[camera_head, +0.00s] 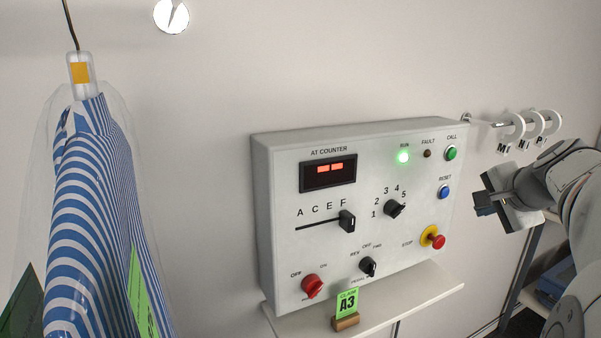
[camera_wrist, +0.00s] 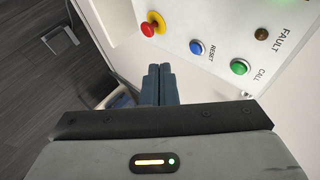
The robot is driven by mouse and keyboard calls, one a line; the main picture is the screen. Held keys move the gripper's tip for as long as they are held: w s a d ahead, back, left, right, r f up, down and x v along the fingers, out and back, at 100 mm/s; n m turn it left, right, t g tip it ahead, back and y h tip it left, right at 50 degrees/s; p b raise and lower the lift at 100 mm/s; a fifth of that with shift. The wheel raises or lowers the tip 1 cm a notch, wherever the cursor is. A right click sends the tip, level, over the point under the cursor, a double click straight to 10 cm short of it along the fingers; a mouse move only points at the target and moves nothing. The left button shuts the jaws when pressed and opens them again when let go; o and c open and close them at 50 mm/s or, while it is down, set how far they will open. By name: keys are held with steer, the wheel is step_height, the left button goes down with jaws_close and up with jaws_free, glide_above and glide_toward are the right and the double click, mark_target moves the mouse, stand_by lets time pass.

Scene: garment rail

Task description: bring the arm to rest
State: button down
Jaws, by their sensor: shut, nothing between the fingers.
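My gripper (camera_head: 481,204) is shut and empty at the right of the head view, just right of the control panel (camera_head: 278,190) and apart from it. Its closed fingers also show in the wrist view (camera_wrist: 159,84), below the blue RESET button (camera_wrist: 196,47) and the green CALL button (camera_wrist: 240,66). My arm reaches in from the right edge of the head view.
A striped garment (camera_head: 85,220) in clear plastic hangs at the left. A shelf (camera_head: 420,292) below the panel holds a green A3 tag (camera_head: 346,303). Lettered rings (camera_head: 534,124) hang on a wall peg above my gripper. A red stop button (camera_head: 438,242) protrudes nearby.

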steer(key=s+a+f+n+g+y, duration=0.1)
steer(key=s+a+f+n, duration=0.1)
steer(key=a+f+n, duration=0.3)
steer(key=s+a+f+n+g, duration=0.1)
steer(key=s+a+f+g, duration=0.15)
steer(key=a, duration=0.45)
steer(key=s+a+f+n+g+y, duration=0.1)
steer(key=s+a+f+n, duration=0.15)
steer(key=a, duration=0.35)
steer(key=s+a+f+n+g, duration=0.1)
steer(key=s+a+f+n, duration=0.2)
steer(key=s+f, duration=0.1)
steer(key=s+a+f+n+g+h, duration=0.1)
steer(key=s+a+f+n, duration=0.1)
steer(key=s+f+n, duration=0.2)
steer(key=s+f, duration=0.1)
steer(key=s, duration=0.2)
steer(key=shift+a+f+g, duration=0.2)
steer(key=shift+a+g, duration=0.15)
steer(key=shift+a, duration=0.05)
stand_by(0.4)
